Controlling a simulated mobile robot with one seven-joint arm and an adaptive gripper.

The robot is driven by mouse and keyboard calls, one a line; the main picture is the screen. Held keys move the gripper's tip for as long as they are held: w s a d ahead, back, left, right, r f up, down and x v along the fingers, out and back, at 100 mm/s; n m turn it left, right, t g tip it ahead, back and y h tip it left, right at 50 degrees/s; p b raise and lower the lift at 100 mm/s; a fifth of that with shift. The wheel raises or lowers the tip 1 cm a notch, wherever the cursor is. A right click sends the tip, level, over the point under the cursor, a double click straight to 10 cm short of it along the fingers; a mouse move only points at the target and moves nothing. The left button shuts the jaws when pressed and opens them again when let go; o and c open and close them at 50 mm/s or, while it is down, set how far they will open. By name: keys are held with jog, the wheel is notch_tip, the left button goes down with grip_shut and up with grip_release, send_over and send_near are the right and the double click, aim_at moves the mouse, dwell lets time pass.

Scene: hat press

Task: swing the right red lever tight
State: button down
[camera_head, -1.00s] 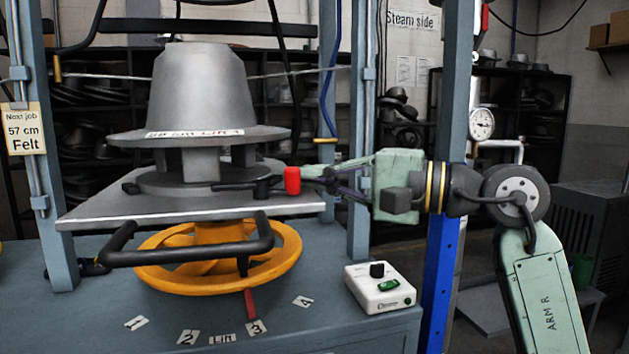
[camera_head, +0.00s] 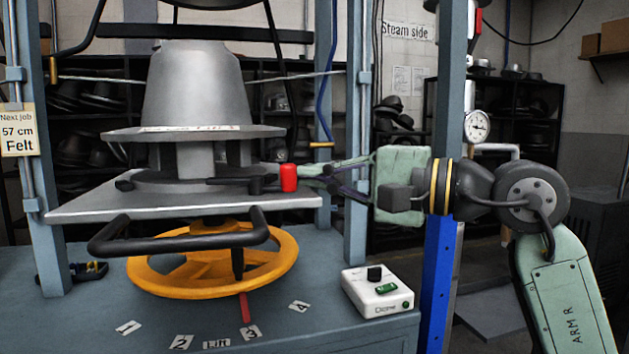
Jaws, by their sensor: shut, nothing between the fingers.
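The right red lever (camera_head: 288,178) has a red upright grip at the right end of a dark arm, low on the right of the grey hat block (camera_head: 196,88) above the metal plate (camera_head: 185,205). My gripper (camera_head: 305,173) comes in from the right at the height of the red grip. It is shut with nothing between its fingers. Its fingertips lie close to the right side of the grip; whether they touch it I cannot tell. A dark lever end (camera_head: 124,184) shows at the left of the block.
A yellow handwheel (camera_head: 212,262) and a black bar handle (camera_head: 180,238) sit below the plate. A white control box (camera_head: 377,291) stands on the bench at right. The press's blue-grey posts (camera_head: 357,130) rise near my arm. Number cards lie along the bench front.

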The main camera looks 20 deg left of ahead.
jog(key=shift+s+d+b, duration=0.25)
jog(key=shift+s+b, duration=0.1)
jog(key=shift+s, duration=0.15)
jog(key=shift+s+d+b, duration=0.2)
jog(key=shift+s+b, duration=0.1)
jog(key=shift+s, duration=0.15)
dwell(0.3)
